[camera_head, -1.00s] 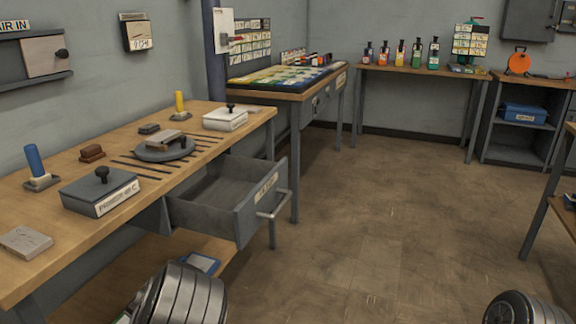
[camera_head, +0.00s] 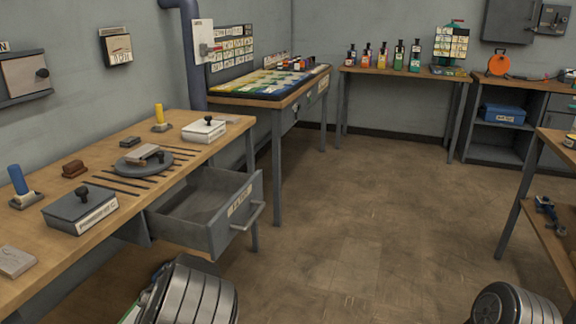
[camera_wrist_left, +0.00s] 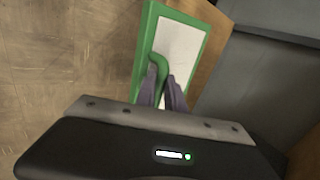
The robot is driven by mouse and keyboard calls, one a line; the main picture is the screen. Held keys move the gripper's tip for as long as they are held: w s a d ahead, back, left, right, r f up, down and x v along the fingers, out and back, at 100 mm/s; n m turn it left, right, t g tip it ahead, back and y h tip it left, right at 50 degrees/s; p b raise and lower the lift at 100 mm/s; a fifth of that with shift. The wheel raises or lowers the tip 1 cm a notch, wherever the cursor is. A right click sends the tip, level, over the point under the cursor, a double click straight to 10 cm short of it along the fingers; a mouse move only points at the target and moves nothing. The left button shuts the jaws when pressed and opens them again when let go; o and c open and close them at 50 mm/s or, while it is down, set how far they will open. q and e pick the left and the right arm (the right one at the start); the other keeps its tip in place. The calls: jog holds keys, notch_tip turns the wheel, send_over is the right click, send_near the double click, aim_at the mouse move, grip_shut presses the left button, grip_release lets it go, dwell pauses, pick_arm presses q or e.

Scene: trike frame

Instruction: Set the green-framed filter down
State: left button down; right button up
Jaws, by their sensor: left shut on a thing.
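The green-framed filter (camera_wrist_left: 180,48) is a flat panel with a white face, seen in the left wrist view. My right gripper is out of view; only part of my right arm shows at the bottom right.
A wooden bench (camera_head: 95,160) on the left holds a grey lidded box (camera_head: 80,208), a round plate (camera_head: 143,162) and a white box (camera_head: 204,130). Its grey drawer (camera_head: 212,222) stands open. A table (camera_head: 530,190) is at the right edge. The middle floor is clear.

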pick_arm(q)
jog(key=s+d+r+p, duration=0.1)
jog(key=d+r+p, duration=0.4)
jog(key=r, duration=0.5)
jog(key=s+d+r+n+g+p, duration=0.1)
jog(key=d+r+p, duration=0.5)
jog(key=r+p, duration=0.2)
jog(key=s+d+r+n+p, duration=0.1)
jog(key=d+r+p, duration=0.5)
jog(key=r, duration=0.6)
jog(key=shift+d+y+p, duration=0.2)
jog(key=shift+y+p, duration=0.1)
jog(key=shift+s, duration=0.1)
